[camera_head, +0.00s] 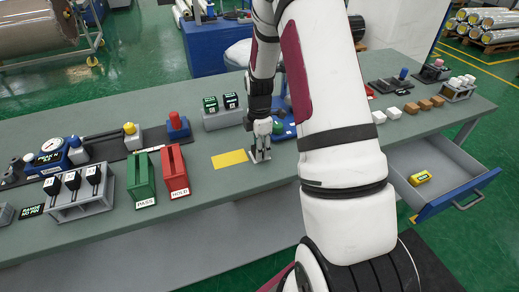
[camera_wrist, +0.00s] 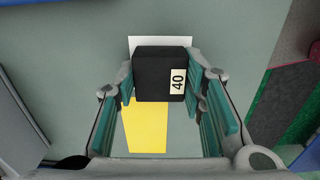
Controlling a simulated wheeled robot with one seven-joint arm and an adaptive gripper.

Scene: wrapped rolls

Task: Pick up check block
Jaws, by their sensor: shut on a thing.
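A black block (camera_wrist: 158,72) with a white label reading 40 sits between the fingers of my gripper (camera_wrist: 163,97) in the wrist view. My gripper is shut on it. In the head view, my gripper (camera_head: 261,150) is low over the bench, just right of a yellow rectangle (camera_head: 229,159). The block is not clearly visible there. A white patch (camera_wrist: 160,41) shows behind the block in the wrist view, and the yellow rectangle (camera_wrist: 146,128) lies below it. I cannot tell whether the block touches the bench.
A green PASS bin (camera_head: 141,180) and a red HOLD bin (camera_head: 174,171) stand to the left. A grey rack (camera_head: 222,119) with dark blocks is behind. An open drawer (camera_head: 453,178) at right holds a yellow item (camera_head: 420,177). Small white and brown blocks line the right side.

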